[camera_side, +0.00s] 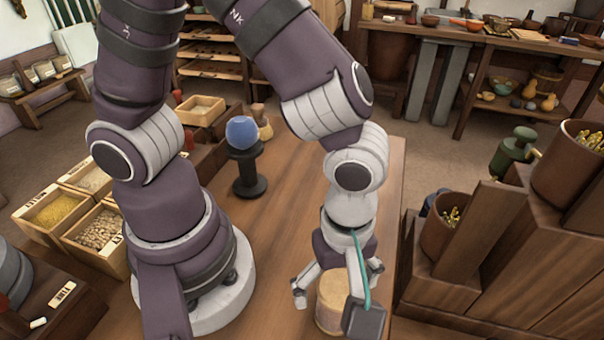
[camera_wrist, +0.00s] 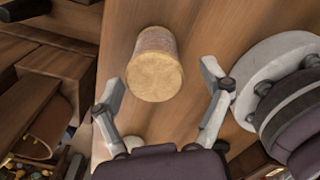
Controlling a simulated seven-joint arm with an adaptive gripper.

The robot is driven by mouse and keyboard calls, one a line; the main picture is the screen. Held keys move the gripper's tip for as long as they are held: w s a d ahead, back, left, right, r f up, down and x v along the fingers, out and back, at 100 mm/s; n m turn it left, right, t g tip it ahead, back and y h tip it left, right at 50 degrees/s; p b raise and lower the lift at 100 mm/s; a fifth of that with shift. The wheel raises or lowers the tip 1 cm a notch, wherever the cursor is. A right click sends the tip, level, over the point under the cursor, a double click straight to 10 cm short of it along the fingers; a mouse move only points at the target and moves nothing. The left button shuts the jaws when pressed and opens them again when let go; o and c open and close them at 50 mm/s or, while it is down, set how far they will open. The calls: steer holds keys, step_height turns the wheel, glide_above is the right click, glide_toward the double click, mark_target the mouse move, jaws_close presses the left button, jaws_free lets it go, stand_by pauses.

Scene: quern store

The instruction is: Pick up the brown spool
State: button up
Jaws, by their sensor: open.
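A tan-brown, cork-like cylinder (camera_side: 331,303) stands on the wooden table below my gripper (camera_side: 337,288). In the wrist view this cylinder (camera_wrist: 156,65) shows a pale round top and lies just ahead of and between the spread fingertips (camera_wrist: 162,84). My gripper is open and holds nothing; I see no clear contact with the cylinder. It is the only brown spool-like thing near the gripper, though no flanges show. A black spool-shaped stand (camera_side: 248,174) with a blue rounded piece (camera_side: 242,132) on top stands farther back on the table.
A small tan turned piece (camera_side: 263,126) stands behind the blue piece. Bins of grain (camera_side: 55,212) are at the left. Stepped wooden shelves with brown pots (camera_side: 572,165) rise at the right. The table (camera_side: 295,205) is clear between the black stand and my gripper.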

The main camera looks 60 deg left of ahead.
steer(key=f, duration=0.4)
steer(key=shift+w+a+f, duration=0.1)
steer(key=shift+w+f, duration=0.2)
steer(key=c, duration=1.1)
